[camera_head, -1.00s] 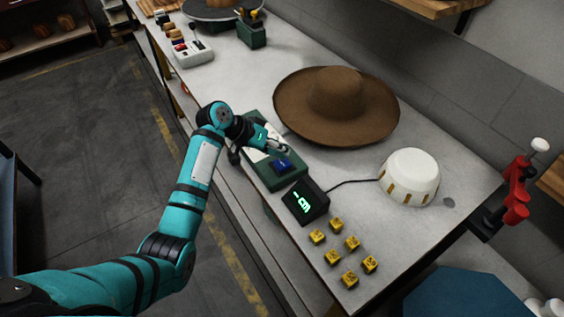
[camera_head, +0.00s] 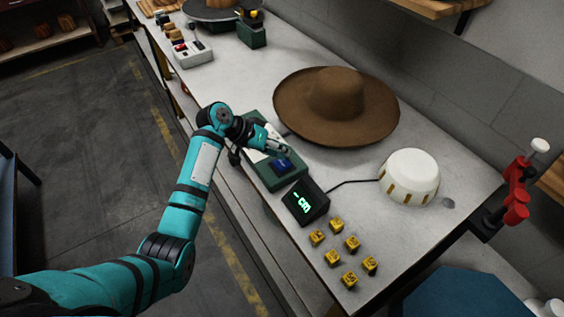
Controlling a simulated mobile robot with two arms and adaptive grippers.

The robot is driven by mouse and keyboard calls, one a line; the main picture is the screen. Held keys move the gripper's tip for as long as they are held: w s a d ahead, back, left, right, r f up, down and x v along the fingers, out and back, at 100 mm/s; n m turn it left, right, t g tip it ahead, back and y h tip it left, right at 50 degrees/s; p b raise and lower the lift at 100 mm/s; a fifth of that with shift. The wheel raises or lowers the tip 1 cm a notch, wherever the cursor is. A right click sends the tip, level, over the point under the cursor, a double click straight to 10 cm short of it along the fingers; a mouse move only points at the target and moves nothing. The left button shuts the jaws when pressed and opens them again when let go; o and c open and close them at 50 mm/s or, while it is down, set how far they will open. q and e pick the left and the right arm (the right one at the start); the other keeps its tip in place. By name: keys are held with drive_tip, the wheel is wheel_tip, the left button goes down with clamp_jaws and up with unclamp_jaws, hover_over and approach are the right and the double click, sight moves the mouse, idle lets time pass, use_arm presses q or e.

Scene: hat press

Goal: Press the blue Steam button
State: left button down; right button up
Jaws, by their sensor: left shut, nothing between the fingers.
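The blue Steam button (camera_head: 283,165) sits on a green control box (camera_head: 271,180) at the near edge of the worktable. My left gripper (camera_head: 284,153) is shut and empty, with its fingertips just above and behind the button in this view. I cannot tell whether the fingertips touch it. The gripper and wrist hide part of the box's top. My right gripper is not in view.
A black display (camera_head: 305,201) with green digits stands beside the box, cabled to a white dome (camera_head: 409,176). A brown wide-brimmed hat (camera_head: 337,100) lies behind. Several yellow cubes (camera_head: 337,224) sit at the near right of the table (camera_head: 395,235).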

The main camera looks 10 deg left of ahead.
use_arm(q)
drive_tip(key=shift+f, duration=0.35)
drive_tip(key=shift+f, duration=0.55)
idle(0.8)
drive_tip(key=shift+r, duration=0.15)
drive_tip(key=shift+r+p, duration=0.75)
drive_tip(key=shift+r, duration=0.1)
wheel_tip(320, 180, up, 5)
drive_tip(key=p, duration=0.5)
idle(0.5)
